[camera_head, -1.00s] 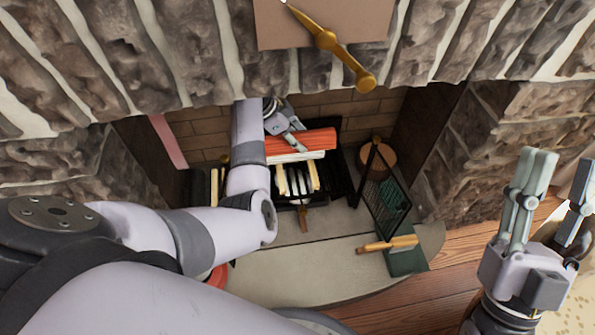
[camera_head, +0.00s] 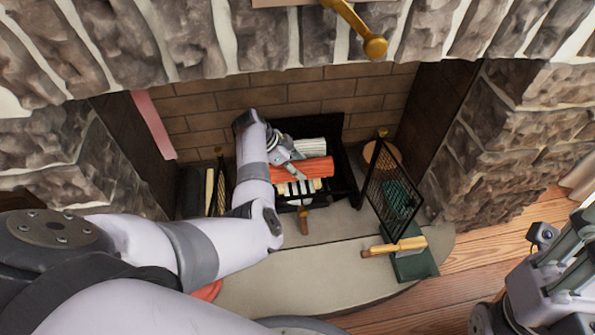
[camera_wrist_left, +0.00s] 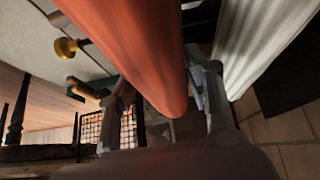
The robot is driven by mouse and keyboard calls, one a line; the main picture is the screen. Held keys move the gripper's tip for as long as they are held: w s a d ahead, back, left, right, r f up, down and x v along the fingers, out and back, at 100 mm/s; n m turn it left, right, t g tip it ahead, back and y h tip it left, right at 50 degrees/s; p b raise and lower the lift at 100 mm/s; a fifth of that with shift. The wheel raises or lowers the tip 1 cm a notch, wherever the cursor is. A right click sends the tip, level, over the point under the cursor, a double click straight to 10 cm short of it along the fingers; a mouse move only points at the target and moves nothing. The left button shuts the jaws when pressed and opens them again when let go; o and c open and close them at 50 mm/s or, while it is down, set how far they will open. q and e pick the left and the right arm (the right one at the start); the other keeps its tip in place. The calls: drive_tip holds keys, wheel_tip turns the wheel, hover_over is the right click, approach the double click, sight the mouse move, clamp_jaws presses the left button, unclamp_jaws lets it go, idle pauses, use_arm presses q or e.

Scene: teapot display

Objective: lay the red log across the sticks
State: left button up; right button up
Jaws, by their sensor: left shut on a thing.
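The red log (camera_head: 303,170) lies crosswise at the grate in the head view, with the pale ends of the sticks (camera_head: 299,187) showing just in front of it. I cannot tell whether it touches them. My left gripper (camera_head: 288,158) is shut on the red log from above. In the left wrist view the red log (camera_wrist_left: 140,50) runs between the left fingers (camera_wrist_left: 165,88). A white log (camera_head: 312,147) lies behind the red one and beside it in the left wrist view (camera_wrist_left: 265,45). My right gripper (camera_head: 568,262) is at the lower right, partly cut off, fingers apart and empty.
The dark grate (camera_head: 345,180) stands in the brick fireplace (camera_head: 290,92). A black mesh screen (camera_head: 385,185) and a wooden-handled tool (camera_head: 395,246) are to its right. Another screen (camera_head: 218,185) is left of my arm. The grey hearth (camera_head: 330,270) in front is mostly clear.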

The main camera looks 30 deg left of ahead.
use_arm(q)
drive_tip(key=shift+f, duration=0.35)
drive_tip(key=shift+r, duration=0.1)
drive_tip(key=o, duration=1.4)
drive_tip(key=shift+f, duration=0.2)
drive_tip(key=shift+r, duration=0.1)
